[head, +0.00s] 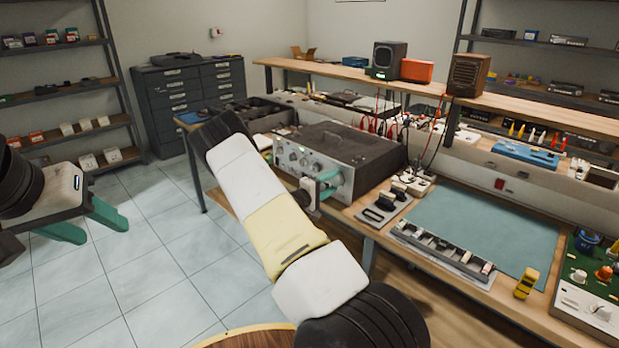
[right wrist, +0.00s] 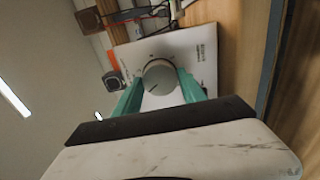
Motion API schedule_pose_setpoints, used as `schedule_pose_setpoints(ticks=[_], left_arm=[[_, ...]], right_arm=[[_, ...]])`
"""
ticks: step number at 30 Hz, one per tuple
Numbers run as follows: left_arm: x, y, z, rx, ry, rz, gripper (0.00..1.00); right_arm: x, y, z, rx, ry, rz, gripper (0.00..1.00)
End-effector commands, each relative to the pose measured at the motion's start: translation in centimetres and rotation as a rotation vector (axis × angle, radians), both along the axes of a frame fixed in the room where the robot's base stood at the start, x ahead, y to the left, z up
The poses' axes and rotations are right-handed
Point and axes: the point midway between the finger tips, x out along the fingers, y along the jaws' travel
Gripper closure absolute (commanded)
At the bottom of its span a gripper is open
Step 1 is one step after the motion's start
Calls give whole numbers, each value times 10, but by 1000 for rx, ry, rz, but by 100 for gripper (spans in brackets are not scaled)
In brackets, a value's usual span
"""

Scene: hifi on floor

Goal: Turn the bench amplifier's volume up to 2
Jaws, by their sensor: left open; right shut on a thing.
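The bench amplifier (head: 345,142), a box with a silver front and dark top, stands on the workbench. In the right wrist view its pale front panel (right wrist: 194,50) carries a round grey knob (right wrist: 160,76) with a dark pointer line slanting to the lower left. My right gripper (right wrist: 161,86) has its teal fingers closed on either side of this knob; in the head view the gripper (head: 328,184) is at the right part of the amplifier's front, largely covering the knob. Scale marks are too small to read. My left gripper (head: 103,233) is open and empty, over the floor at the left.
A teal mat (head: 475,225), a long slotted tray (head: 440,248) and a yellow meter (head: 527,283) lie right of the amplifier. Two speakers (head: 388,60) stand on the raised shelf behind. A wooden round edge (head: 245,338) shows at the bottom. Tiled floor at left is clear.

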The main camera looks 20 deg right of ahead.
Motion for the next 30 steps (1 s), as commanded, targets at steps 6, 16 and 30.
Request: schedule_pose_setpoints(ticks=[6, 16, 30], left_arm=[[0, 0, 0, 0, 0, 0, 50], [0, 0, 0, 0, 0, 0, 50], [0, 0, 0, 0, 0, 0, 50]], right_arm=[[0, 2, -2, 35, -73, 3, 92], [0, 2, -2, 49, -106, 3, 92], [0, 1, -1, 47, -106, 2, 30]])
